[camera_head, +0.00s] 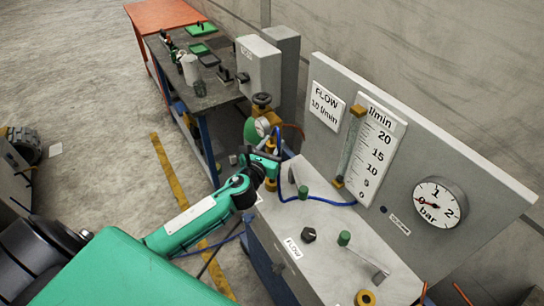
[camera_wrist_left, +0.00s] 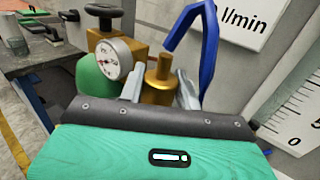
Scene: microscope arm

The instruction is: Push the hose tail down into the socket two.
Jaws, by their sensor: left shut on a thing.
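My left gripper (camera_head: 268,163) is at the left end of the grey bench, beside the gauge and brass fittings. In the left wrist view its two grey fingers (camera_wrist_left: 158,92) are closed around a brass piece (camera_wrist_left: 158,80) with a narrower upright top. Which end of the hose this piece belongs to I cannot tell. A blue hose (camera_head: 325,202) runs from near the gripper in a loop over the bench top to the flow tube's foot. It also arches above the fingers in the left wrist view (camera_wrist_left: 207,35). No socket is clearly marked two. My right gripper is not in view.
A pressure gauge (camera_wrist_left: 113,59) on a brass block and a green rounded body (camera_wrist_left: 95,78) stand close beside the fingers. The panel (camera_head: 410,150) rises behind the bench. Green posts (camera_head: 344,238), a black knob (camera_head: 308,234) and a brass ring (camera_head: 365,298) are on the bench top.

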